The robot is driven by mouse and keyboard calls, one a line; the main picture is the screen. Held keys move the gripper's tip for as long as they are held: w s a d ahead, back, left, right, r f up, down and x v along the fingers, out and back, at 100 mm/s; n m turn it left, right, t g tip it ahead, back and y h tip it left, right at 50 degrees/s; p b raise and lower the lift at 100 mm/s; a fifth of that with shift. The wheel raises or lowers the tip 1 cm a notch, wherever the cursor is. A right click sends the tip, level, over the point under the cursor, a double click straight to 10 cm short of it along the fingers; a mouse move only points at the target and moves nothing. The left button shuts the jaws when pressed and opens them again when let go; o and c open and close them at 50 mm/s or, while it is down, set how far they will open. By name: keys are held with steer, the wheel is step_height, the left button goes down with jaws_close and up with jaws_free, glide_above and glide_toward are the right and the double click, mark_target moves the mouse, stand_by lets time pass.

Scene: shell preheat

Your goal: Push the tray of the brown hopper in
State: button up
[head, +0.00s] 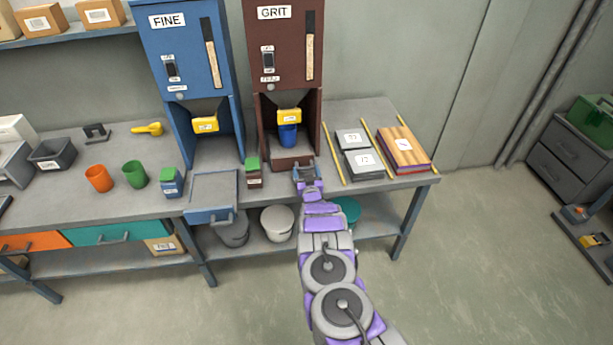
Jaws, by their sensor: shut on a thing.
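The brown hopper (287,40) is labelled GRIT and stands on the bench, with a yellow spout flap (289,115) in its bay. Its brown tray (283,166) is low in the bay, its front edge near the hopper's front. A blue cup (288,138) stands in the bay below the flap. My gripper (306,175) is at the front of the brown tray, shut on what looks like its handle. The handle is mostly hidden by the fingers.
The blue FINE hopper (187,45) stands to the left, its blue tray (212,190) pulled out past the bench edge. A small green-capped brown bottle (254,175) stands just left of my gripper. Grey boxes (363,162) and yellow strips lie to the right.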

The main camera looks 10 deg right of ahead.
steer(key=o, duration=1.2)
steer(key=shift+w+r, duration=0.1)
steer(key=shift+r, duration=0.1)
steer(key=shift+o, duration=1)
steer(key=shift+w+f, duration=0.25)
steer(key=shift+f, duration=0.05)
steer(key=shift+s+r, duration=0.1)
steer(key=shift+r, duration=0.05)
steer(key=shift+s, duration=0.1)
steer(key=s+p, duration=0.4)
steer(key=s, duration=1.3)
